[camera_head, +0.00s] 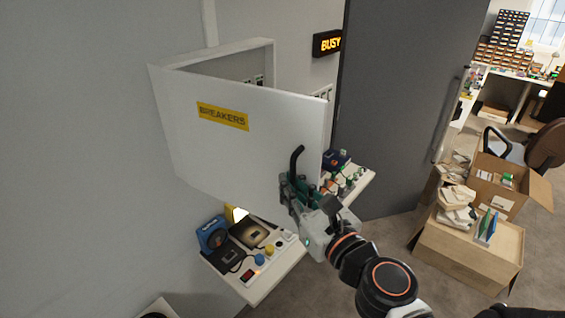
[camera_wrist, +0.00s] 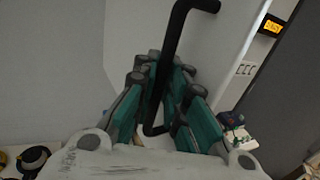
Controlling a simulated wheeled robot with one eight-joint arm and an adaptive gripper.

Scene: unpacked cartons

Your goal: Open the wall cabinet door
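The wall cabinet (camera_head: 268,50) is on the grey wall, its inside partly showing above the door. Its white door (camera_head: 230,150), with a yellow BREAKERS label (camera_head: 223,116), stands partly open, its right edge swung away from the cabinet. A black bar handle (camera_head: 296,158) is near the door's lower right edge. My gripper (camera_head: 293,192) is at the handle's lower part. In the wrist view, the handle (camera_wrist: 178,35) runs between the two fingers of my gripper (camera_wrist: 168,75), which are closed in on it. The handle's lower end is partly hidden by my gripper in the head view.
A shelf with switches and small devices (camera_head: 283,268) lies below the door; another part holds small items at right (camera_head: 357,185). A grey door (camera_head: 395,100) stands right of the cabinet. Cartons (camera_head: 465,250) stand on the floor at right. A BUSY sign (camera_head: 327,43) hangs behind.

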